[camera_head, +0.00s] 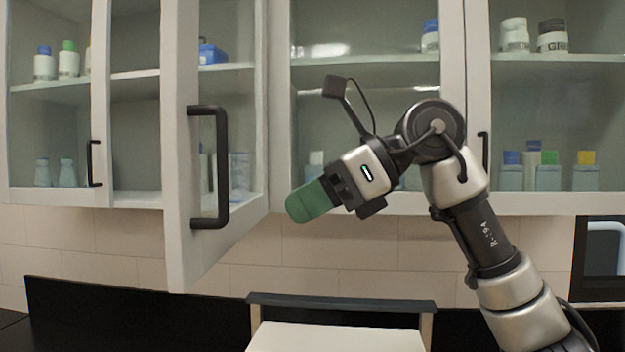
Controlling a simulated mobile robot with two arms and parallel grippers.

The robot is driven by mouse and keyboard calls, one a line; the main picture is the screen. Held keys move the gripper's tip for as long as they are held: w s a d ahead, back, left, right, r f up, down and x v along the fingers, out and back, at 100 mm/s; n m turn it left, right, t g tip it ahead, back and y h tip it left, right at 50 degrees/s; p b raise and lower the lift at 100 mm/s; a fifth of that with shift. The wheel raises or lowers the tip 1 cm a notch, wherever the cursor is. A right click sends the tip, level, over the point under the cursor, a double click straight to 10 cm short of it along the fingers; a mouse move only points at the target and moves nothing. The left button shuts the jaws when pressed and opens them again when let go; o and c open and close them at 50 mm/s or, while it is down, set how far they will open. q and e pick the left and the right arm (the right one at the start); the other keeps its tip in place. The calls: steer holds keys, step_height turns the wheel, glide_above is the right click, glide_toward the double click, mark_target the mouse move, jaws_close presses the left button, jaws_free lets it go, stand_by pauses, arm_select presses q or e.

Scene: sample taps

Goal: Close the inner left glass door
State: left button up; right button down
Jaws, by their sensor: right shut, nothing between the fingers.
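The inner left glass door (181,120) stands open, swung out toward me from the white wall cabinet. Its free edge is on the left, nearest me, and it runs back to the cabinet on the right. Its black bar handle (222,165) is upright on the door's near stile. My right gripper (309,202) has green fingertips, is shut and empty, and points left and slightly down. It is to the right of the door and its handle, with a gap between them in the picture. My left gripper is not in view.
The outer left door (97,110) and the doors on the right (478,100) look shut. Bottles and jars (553,36) stand on the shelves. A white surface with a dark rear bar (340,335) is below, before a black counter (130,315).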

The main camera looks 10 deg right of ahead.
steer(key=p, duration=0.1)
glide_toward(208, 234)
step_height(208, 234, down, 3)
steer(key=a, duration=0.2)
steer(key=a+p, duration=0.1)
steer(key=w+a+p, duration=0.1)
steer(key=shift+a, duration=0.4)
steer(key=shift+a+f, duration=0.1)
steer(key=shift+a, duration=0.1)
steer(key=shift+a+p, duration=0.15)
steer(key=shift+p, duration=0.15)
steer(key=shift+a+f, duration=0.1)
steer(key=shift+w+a+f, duration=0.1)
steer(key=shift+w+a, duration=0.05)
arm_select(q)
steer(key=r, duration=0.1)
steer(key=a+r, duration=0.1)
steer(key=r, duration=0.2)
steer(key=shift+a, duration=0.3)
